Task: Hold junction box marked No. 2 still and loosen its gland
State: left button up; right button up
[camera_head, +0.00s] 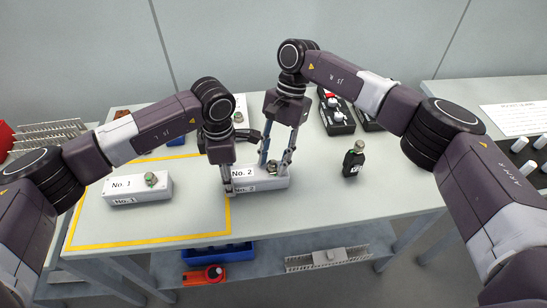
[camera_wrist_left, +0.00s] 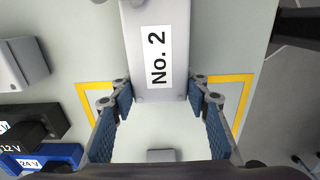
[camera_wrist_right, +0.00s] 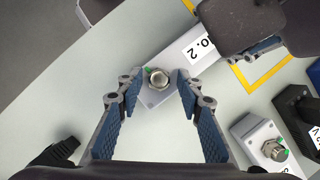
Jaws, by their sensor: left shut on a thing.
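Junction box No. 2 (camera_head: 262,184) is a pale grey box on the table, just right of the yellow outline's edge. Its metal gland (camera_wrist_right: 158,80) stands up from the top at the right end. My left gripper (camera_wrist_left: 160,92) is shut on the left end of the box, one finger on each side; the "No. 2" label also shows in that view (camera_wrist_left: 158,55). My right gripper (camera_wrist_right: 158,82) is open from above, with a fingertip on either side of the gland and gaps visible. Junction box No. 1 (camera_head: 126,191), with its own gland, stands to the left.
A small black upright part (camera_head: 353,162) stands right of box No. 2. A black control box with buttons (camera_head: 335,116) is behind. A yellow outline (camera_head: 150,240) marks the table's left part. The front right table is clear.

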jog(key=m, duration=0.2)
jog(key=m+t+y, duration=0.1)
jog(key=m, duration=0.2)
jog(key=shift+s+d+t, duration=0.15)
jog(key=shift+t, duration=0.15)
jog(key=m+t, duration=0.1)
jog(key=m, duration=0.2)
jog(key=m+t, duration=0.1)
jog(key=m, duration=0.2)
jog(key=shift+s+y, duration=0.1)
jog(key=shift+y, duration=0.3)
grip_shut()
